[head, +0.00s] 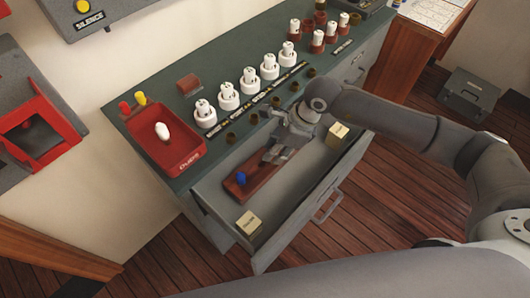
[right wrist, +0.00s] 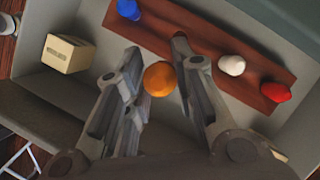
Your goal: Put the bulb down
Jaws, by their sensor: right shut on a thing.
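My right gripper (head: 276,153) is over the open drawer and is shut on an orange bulb (right wrist: 159,78), which shows between its fingers in the right wrist view. In the head view the gripper hides this bulb. Below is a brown rack (head: 262,177) in the drawer (head: 285,208). It holds a blue bulb (head: 241,179) at one end. The right wrist view also shows a white bulb (right wrist: 231,65) and a red bulb (right wrist: 276,91) in the rack. I cannot tell whether the orange bulb touches the rack. My left gripper is not in view.
Small cartons (head: 248,222) (head: 338,135) stand at both ends of the drawer. On the green cabinet top is a red tray (head: 182,166) holding a white bulb (head: 162,131). A row of white bulb holders (head: 228,96) and empty brown sockets (head: 231,137) lines the top.

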